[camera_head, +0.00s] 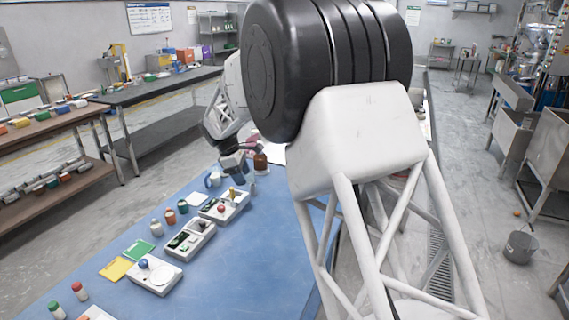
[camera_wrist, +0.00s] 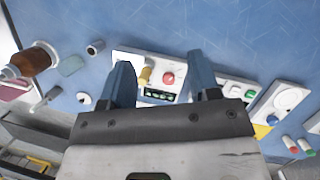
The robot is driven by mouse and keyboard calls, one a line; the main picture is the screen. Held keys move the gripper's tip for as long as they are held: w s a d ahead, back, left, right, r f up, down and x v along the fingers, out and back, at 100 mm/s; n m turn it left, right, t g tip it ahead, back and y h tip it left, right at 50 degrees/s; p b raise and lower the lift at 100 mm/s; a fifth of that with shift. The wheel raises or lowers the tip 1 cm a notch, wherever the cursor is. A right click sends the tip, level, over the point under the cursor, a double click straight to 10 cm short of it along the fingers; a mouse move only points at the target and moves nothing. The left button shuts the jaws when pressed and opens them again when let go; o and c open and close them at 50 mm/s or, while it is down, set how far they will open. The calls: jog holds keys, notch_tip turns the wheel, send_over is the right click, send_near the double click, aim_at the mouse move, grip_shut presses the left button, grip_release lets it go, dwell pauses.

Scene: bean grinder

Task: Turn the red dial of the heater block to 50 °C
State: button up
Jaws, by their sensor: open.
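The heater block is a white unit on the blue table, seen in the head view (camera_head: 232,211) and in the wrist view (camera_wrist: 127,57). Its red dial (camera_wrist: 168,78) shows between my fingers in the wrist view, and it also shows in the head view (camera_head: 221,209). A yellow part stands beside the dial, and a dark display with green marks lies near it. The dial's setting is too small to read. My gripper (camera_wrist: 159,62) is open and empty above the block, with its two blue fingers apart. It also shows in the head view, partly hidden by my arm.
A neighbouring white unit (camera_head: 189,240) and another with a blue knob (camera_head: 144,264) stand nearer on the table. A brown bottle (camera_wrist: 35,60) and small jars are close to the block. Green (camera_head: 138,250) and yellow (camera_head: 117,269) cards lie at the left.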

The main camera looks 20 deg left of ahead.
jog(key=d+r+m, duration=0.1)
jog(key=d+r, duration=0.2)
jog(key=d, duration=0.4)
jog(key=d+r+m, duration=0.2)
jog(key=d+r, duration=0.2)
jog(key=d, duration=0.4)
jog(key=shift+w+r, duration=0.15)
jog(key=shift+w, duration=0.2)
jog(key=shift+d, duration=0.1)
jog(key=n+t+y, duration=0.3)
jog(key=n+y, duration=0.1)
jog(key=n, duration=1.4)
send_near(221, 207)
jog(key=shift+w+a+f, duration=0.35)
jog(key=shift+w, duration=0.05)
jog(key=shift+f, duration=0.1)
jog(key=shift+h, duration=0.3)
jog(key=shift+x, duration=3.85)
